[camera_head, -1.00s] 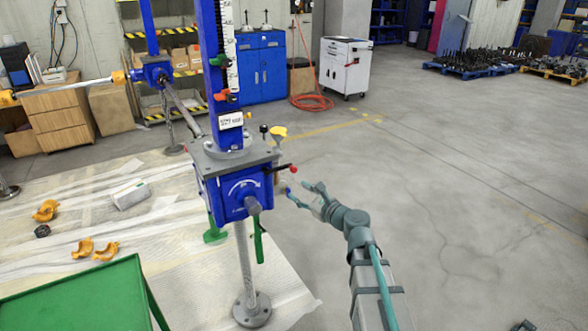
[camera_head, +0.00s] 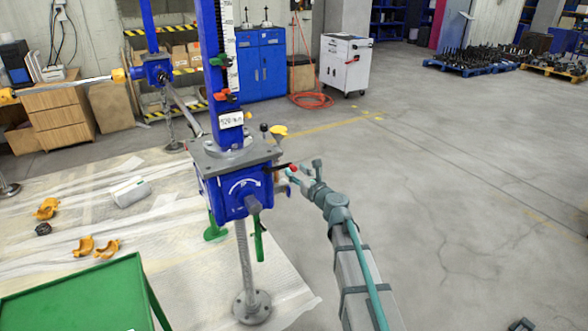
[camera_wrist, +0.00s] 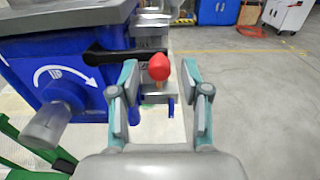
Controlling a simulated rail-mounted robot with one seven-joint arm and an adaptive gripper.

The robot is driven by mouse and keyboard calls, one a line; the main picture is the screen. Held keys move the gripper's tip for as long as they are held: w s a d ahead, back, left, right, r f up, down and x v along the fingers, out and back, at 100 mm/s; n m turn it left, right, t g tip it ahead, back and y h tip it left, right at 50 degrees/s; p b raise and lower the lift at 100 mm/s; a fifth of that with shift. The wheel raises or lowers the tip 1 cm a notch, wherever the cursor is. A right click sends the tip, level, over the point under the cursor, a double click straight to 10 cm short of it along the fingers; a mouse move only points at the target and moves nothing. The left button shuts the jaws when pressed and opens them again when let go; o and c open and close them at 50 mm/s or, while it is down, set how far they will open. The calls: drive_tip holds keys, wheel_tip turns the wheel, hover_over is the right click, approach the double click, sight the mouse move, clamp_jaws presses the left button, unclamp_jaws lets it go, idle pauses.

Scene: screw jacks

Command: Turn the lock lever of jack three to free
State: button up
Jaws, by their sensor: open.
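The near blue screw jack (camera_head: 238,190) stands on a grey post, with a grey top plate and a blue column above. A dark lever with a red knob (camera_head: 293,167) sticks out from its right side; I cannot tell whether this jack is number three. In the wrist view the red knob (camera_wrist: 159,67) lies between the two teal fingers of my gripper (camera_wrist: 160,88), near their tips, with space on both sides. The dark lever arm (camera_wrist: 115,57) runs left to the blue housing. My gripper (camera_head: 289,183) is open, just right of the jack in the head view.
A green crank handle (camera_head: 257,238) hangs below the jack's front shaft. A green table (camera_head: 75,295) stands at the lower left. Orange clamps (camera_head: 83,246) lie on the floor sheet.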

drive_tip(key=shift+x, duration=1)
clamp_jaws()
